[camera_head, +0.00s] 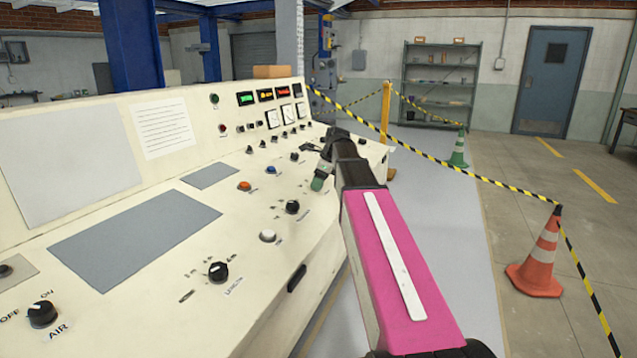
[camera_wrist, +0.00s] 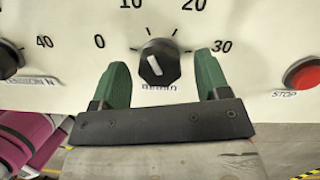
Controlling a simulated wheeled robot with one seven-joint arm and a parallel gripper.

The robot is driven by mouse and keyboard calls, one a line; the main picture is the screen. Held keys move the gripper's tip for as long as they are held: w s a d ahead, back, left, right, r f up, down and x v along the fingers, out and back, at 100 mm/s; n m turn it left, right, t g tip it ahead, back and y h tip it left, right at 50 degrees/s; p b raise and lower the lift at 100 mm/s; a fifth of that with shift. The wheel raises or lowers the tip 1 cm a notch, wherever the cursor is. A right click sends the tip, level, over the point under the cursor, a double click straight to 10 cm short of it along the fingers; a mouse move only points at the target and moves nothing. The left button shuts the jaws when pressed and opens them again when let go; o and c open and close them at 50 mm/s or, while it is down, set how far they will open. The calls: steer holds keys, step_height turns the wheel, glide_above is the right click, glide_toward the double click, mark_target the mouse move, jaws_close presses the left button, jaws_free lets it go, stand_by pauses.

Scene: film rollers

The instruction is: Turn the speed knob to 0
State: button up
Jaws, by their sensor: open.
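In the wrist view a black knob (camera_wrist: 159,62) with a white pointer line sits on the cream panel. A scale of 0, 10, 20 and 30 curves over it, with 0 at left and 30 at right. The pointer line leans slightly up-left, roughly between 0 and 10. The label below the knob is partly blurred. My gripper (camera_wrist: 161,76) is open, with one green finger on each side of the knob and visible gaps between. In the head view my gripper (camera_head: 319,178) is over the panel's right part; the knob there is hidden or too small to tell.
A red STOP button (camera_wrist: 303,75) lies right of the knob, and another black knob (camera_wrist: 8,60) lies left. The cream console (camera_head: 130,250) carries several knobs, including LENGTH (camera_head: 218,272) and AIR (camera_head: 42,314). Barrier tape and an orange cone (camera_head: 538,265) stand right.

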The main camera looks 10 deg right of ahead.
steer(key=shift+a+f, duration=0.1)
steer(key=shift+f, duration=0.15)
steer(key=c, duration=0.9)
steer(key=n, duration=0.4)
steer(key=shift+w+n+g, duration=0.15)
steer(key=shift+n+g, duration=0.65)
steer(key=shift+n, duration=2.2)
